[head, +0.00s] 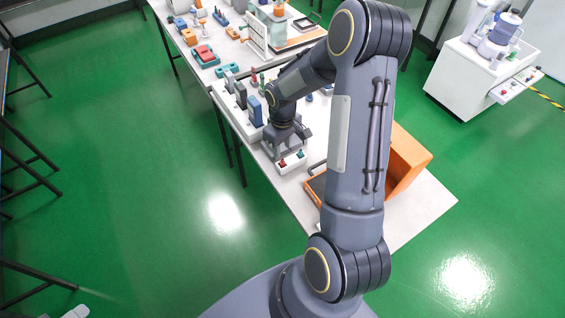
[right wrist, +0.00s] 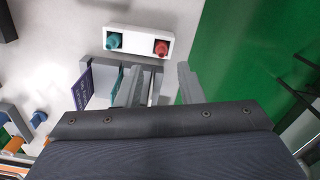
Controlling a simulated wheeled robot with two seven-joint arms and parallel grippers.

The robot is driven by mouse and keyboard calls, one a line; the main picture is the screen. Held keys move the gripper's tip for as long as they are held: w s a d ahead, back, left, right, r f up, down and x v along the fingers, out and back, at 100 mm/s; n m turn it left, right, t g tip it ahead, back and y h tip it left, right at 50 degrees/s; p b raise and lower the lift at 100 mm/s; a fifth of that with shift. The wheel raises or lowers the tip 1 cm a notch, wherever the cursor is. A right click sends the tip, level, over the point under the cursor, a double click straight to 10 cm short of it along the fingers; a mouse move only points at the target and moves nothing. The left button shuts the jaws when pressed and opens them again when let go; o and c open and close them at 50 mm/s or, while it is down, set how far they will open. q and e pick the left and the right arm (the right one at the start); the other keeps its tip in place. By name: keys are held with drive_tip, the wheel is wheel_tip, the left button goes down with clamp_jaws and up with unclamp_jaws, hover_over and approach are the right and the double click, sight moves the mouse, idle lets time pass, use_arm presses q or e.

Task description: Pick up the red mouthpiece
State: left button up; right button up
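The red mouthpiece (right wrist: 161,48) sits in the right-hand square recess of a small white holder (right wrist: 140,41) on the table. A teal mouthpiece (right wrist: 115,41) sits in the holder's other recess. In the head view the red mouthpiece (head: 283,163) is a small dot on the holder near the table's left edge. My right gripper (right wrist: 160,76) is open, with an empty gap between its fingers. Its fingertips are short of the holder in the wrist view and do not touch the red mouthpiece. My left gripper is in neither view.
Grey-blue handheld testers (head: 255,111) stand in a row beyond my right gripper. An orange box (head: 405,160) stands right of my arm. The table edge drops to green floor.

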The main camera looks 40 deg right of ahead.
sight(282, 159)
wheel_tip(282, 159, down, 6)
drive_tip(key=shift+r+p, duration=0.25)
drive_tip(key=shift+p, duration=0.45)
drive_tip(key=shift+a, duration=0.1)
clamp_jaws()
